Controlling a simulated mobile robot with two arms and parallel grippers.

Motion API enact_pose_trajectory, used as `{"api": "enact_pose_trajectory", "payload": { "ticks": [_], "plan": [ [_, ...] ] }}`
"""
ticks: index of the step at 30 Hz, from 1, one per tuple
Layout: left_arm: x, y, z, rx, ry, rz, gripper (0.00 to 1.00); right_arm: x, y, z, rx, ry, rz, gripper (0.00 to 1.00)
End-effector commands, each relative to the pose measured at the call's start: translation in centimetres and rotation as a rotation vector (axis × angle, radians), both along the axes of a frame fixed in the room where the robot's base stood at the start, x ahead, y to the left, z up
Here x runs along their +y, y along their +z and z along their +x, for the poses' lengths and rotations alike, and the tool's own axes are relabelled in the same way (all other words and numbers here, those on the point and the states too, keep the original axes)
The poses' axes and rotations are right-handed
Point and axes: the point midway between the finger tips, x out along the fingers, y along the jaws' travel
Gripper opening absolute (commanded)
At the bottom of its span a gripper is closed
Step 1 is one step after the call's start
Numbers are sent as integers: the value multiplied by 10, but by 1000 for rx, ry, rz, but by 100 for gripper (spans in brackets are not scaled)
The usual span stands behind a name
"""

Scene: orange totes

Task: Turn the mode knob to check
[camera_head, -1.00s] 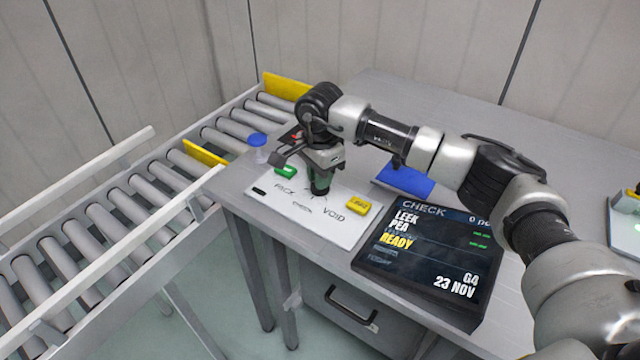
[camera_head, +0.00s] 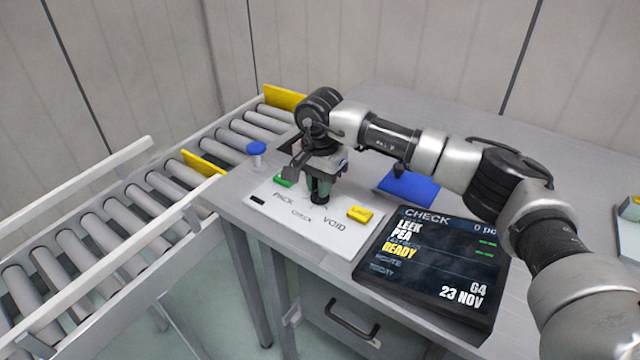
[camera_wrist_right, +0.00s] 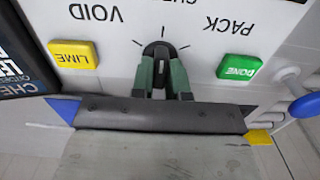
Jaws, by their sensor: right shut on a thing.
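The mode knob (camera_wrist_right: 157,47) is a dark, rounded knob on a white panel (camera_head: 292,230), at the centre of tick marks labelled PACK, CHECK and VOID. In the right wrist view its visible end points toward the middle tick, on the CHECK side. My right gripper (camera_head: 319,196) points down onto the panel and hides the knob in the head view. Its green fingers (camera_wrist_right: 163,68) are shut on the knob, one on each side. A dark screen (camera_head: 432,265) reads CHECK, LEEK PEA and READY. My left gripper is not in view.
A green DONE button (camera_wrist_right: 239,67) and a yellow LIME button (camera_wrist_right: 74,55) flank the knob. A blue-topped post (camera_head: 256,149) stands at the panel's left, beside the roller conveyor (camera_head: 120,208). A blue pad (camera_head: 408,187) lies behind the screen. The back of the table is clear.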

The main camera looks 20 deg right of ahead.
Motion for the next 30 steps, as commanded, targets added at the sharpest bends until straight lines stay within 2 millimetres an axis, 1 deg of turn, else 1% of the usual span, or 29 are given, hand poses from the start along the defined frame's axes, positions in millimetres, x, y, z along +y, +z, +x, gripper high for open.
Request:
{"api": "enact_pose_trajectory", "payload": {
  "ticks": [4, 5, 9, 17, 20, 23, 30],
  "plan": [
    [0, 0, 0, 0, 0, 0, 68, 0, 0, 0, 0, -1, 1, 0],
    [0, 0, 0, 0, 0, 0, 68, 0, 0, 0, 0, -1, 1, 19],
    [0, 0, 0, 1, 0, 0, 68, 0, 0, 0, 0, -1, 1, 40],
    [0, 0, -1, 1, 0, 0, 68, 0, 1, 0, -1, -1, 1, 40],
    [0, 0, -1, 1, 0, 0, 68, 0, 7, 1, -3, -1, 1, 40],
    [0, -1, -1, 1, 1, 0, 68, 0, 21, 1, -4, -1, 2, 40],
    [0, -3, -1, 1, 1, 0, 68, 0, 70, 1, -4, -1, 1, 40]
  ]
}}
